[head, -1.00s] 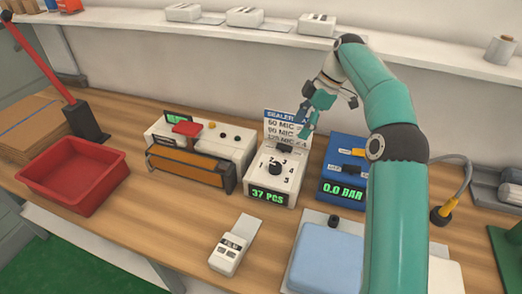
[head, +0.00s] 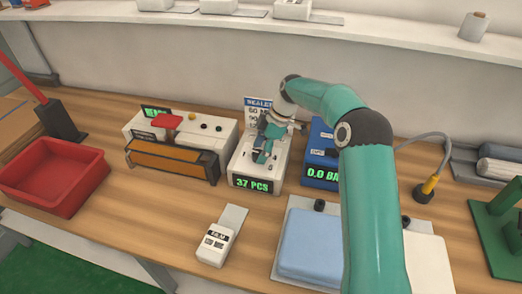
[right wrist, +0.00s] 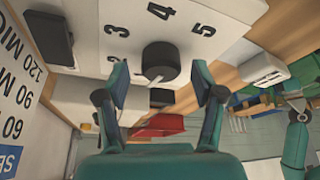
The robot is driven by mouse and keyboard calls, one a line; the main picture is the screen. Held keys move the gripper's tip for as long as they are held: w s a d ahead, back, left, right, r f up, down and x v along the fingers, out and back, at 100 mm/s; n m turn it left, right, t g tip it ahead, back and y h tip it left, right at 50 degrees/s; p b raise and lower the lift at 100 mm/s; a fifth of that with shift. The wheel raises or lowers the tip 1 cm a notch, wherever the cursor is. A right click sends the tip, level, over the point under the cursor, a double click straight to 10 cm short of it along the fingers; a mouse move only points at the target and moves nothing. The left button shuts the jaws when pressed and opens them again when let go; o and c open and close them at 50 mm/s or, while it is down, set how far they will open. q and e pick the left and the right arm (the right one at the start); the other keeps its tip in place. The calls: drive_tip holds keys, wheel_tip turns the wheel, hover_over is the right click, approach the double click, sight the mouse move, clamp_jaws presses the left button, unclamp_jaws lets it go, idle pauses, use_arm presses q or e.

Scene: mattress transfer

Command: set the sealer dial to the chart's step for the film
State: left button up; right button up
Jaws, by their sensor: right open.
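The white dial box (head: 239,173) shows a green "37 PCS" display. Its black dial knob (right wrist: 161,62) sits amid printed numbers in the right wrist view; 3, 4 and 5 are readable, but I cannot tell the setting. The sealer chart (head: 257,103) stands behind the box; in the wrist view the chart (right wrist: 22,90) shows 60, 90 and 120 MIC, its steps out of sight. My right gripper (head: 264,153) is over the dial box, open, its fingers either side of the knob and apart from it.
The sealer with an orange bar (head: 172,160) stands left of the dial box, and a blue gauge unit (head: 318,153) close on its right. A red bin (head: 55,180) is at far left. A pale blue pad (head: 312,243) lies at the front. Bare wood lies around the film tag.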

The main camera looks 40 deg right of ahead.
drive_tip(key=shift+a+f, duration=0.2)
drive_tip(key=shift+f, duration=0.3)
